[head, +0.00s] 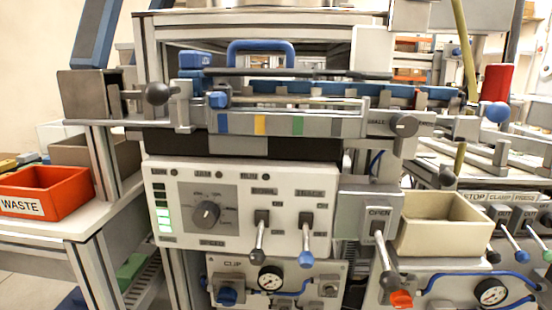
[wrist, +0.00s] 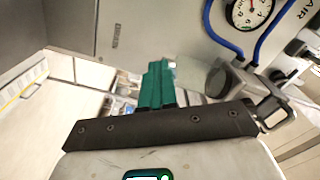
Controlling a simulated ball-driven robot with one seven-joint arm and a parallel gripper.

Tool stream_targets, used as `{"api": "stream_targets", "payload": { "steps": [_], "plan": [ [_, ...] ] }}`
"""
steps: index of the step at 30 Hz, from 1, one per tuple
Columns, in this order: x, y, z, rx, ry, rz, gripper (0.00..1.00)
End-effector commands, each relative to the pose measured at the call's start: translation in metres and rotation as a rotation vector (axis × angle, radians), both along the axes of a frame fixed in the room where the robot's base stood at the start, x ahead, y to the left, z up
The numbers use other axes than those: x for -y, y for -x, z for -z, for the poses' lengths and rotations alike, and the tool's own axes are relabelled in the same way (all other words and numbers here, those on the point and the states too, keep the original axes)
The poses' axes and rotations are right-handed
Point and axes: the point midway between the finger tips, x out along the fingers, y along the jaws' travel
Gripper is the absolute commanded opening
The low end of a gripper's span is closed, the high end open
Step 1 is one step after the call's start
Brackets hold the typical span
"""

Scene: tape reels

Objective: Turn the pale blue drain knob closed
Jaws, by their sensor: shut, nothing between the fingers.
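My gripper (wrist: 156,84) shows in the wrist view as green fingers closed together, with nothing between them. It is close to the lower part of a pale panel, left of a rounded, pale grey-green part (wrist: 218,79). I cannot tell whether this part belongs to the drain. No pale blue drain knob can be clearly made out in either view. My gripper is not visible in the head view.
Blue tubes and a pressure gauge (wrist: 249,11) lie above right of my gripper. A grey block (wrist: 235,80) is close on its right. In the head view, a control box (head: 180,235), a beige bin (head: 440,240) and an orange waste bin (head: 62,185) crowd the bench.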

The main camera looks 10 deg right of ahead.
Motion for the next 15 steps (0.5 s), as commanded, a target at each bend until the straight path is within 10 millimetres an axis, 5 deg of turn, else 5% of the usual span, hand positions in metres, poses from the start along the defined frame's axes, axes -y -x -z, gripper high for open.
{"api": "stream_targets", "payload": {
  "steps": [3, 5, 7, 15],
  "plan": [
    [-0.002, -0.008, 0.001, -0.003, -0.001, -0.007, 0.00],
    [-0.004, -0.007, -0.003, 0.001, 0.004, -0.007, 0.13],
    [-0.007, -0.006, -0.006, 0.004, 0.009, -0.007, 0.00],
    [-0.013, -0.004, -0.003, 0.009, 0.015, -0.011, 0.00]
  ]
}}
